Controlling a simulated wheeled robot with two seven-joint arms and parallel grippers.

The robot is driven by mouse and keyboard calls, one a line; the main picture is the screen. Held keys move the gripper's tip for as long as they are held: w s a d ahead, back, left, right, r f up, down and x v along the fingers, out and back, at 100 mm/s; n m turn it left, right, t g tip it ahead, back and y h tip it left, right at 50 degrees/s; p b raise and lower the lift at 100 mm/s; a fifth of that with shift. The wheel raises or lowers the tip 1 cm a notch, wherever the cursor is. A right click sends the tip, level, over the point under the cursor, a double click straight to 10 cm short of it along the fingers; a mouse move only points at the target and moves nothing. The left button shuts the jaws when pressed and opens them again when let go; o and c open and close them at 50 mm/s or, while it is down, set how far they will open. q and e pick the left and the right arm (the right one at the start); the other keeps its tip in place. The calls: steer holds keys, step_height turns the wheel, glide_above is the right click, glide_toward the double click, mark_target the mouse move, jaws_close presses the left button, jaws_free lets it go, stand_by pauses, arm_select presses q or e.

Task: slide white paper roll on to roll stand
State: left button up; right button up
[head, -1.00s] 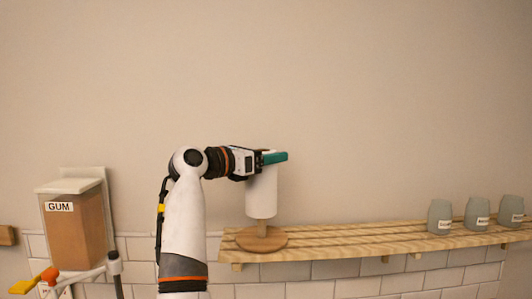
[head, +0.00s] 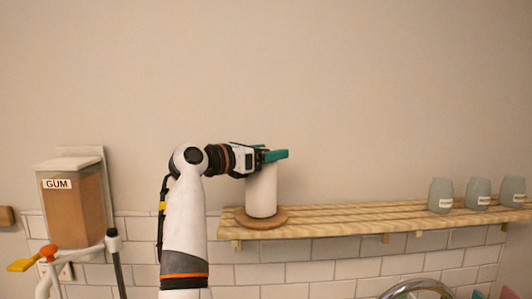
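The white paper roll (head: 262,192) stands upright over the roll stand, whose round wooden base (head: 262,219) sits on the slatted shelf. The roll's lower end is at the base; whether it fully touches cannot be told. The stand's post is hidden by the roll. The roll's top rim is hidden.
The wooden shelf (head: 340,219) runs right along the tiled wall, clear beyond the stand. Several grey jars, such as one grey jar (head: 441,195), stand at its right end. A GUM dispenser (head: 75,205) hangs at the left. A curved metal thing (head: 418,287) shows at the bottom.

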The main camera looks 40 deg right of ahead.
steer(key=o, duration=0.4)
steer(key=shift+a, duration=0.1)
steer(key=shift+a+f, duration=0.1)
steer(key=shift+a, duration=0.2)
steer(key=a+b, duration=0.1)
steer(key=a, duration=0.2)
steer(key=a+b, duration=0.1)
steer(key=a, duration=0.3)
steer(key=w+a+b, duration=0.1)
steer(key=a+b, duration=0.1)
steer(key=a, duration=0.2)
steer(key=shift+a, duration=0.15)
